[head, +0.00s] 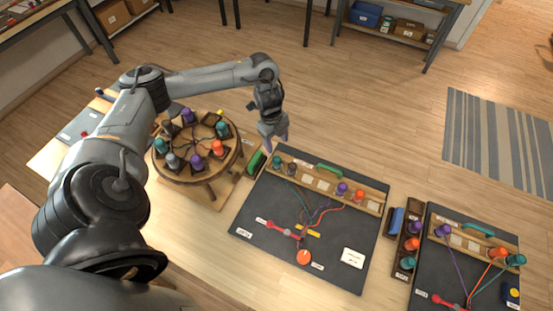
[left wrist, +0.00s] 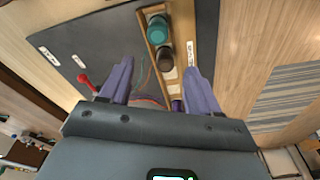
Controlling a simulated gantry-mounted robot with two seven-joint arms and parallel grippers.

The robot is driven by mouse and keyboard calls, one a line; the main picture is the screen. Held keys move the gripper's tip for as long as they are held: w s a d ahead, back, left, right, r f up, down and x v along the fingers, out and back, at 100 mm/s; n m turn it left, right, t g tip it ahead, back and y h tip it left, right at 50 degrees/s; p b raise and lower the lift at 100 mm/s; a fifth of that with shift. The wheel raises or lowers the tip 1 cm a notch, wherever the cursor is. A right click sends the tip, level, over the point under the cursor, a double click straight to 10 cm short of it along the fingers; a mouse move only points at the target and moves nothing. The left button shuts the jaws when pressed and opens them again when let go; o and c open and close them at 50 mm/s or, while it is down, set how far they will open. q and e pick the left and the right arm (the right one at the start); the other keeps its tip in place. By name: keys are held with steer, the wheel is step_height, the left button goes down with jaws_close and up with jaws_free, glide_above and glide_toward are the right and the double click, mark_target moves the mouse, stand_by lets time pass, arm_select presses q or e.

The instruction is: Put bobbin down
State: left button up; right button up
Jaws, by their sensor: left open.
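My left gripper (head: 275,143) is open and hangs over the far left end of the wooden bobbin rack (head: 318,184) on the dark mat. In the left wrist view its purple fingers (left wrist: 158,66) are spread, with no bobbin gripped. A teal bobbin (head: 274,163) and a dark brown bobbin (head: 292,168) stand at that rack end. The wrist view shows the teal one (left wrist: 157,27) beyond the brown one (left wrist: 165,54). A purple bobbin (head: 342,188) and an orange bobbin (head: 358,196) stand farther right. Cords run from the rack to the mat's middle. My right gripper is not in view.
A round wooden stand (head: 197,178) with several bobbins is left of the mat (head: 258,212). A red clamp (head: 280,228) and an orange disc (head: 304,257) lie on the mat. A second mat (head: 440,270) with bobbins lies at right.

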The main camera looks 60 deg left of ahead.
arm_select(q)
steer(key=w+d+f+t+h, duration=0.1)
steer(key=d+f+t, duration=0.2)
steer(key=d, duration=1.1)
steer(key=w+d+f+t+h, duration=0.1)
steer(key=d+f+t, duration=0.15)
steer(key=d, duration=1.15)
steer(key=s+d+r+n+t+y, duration=0.1)
steer(key=s+d+r+n+y, duration=0.15)
steer(key=d+n, duration=0.2)
steer(key=s+a+r+n+g, duration=0.1)
steer(key=s+a+n+g, duration=0.1)
steer(key=s+n, duration=0.2)
steer(key=s+a+r+n+g, duration=0.1)
steer(key=s+a+r+n, duration=0.1)
steer(key=s+n, duration=0.3)
steer(key=s+a+y, duration=0.1)
steer(key=s, duration=0.3)
steer(key=shift+s+a+g, duration=0.2)
steer(key=shift+a+g, duration=0.05)
steer(key=shift+g, duration=0.1)
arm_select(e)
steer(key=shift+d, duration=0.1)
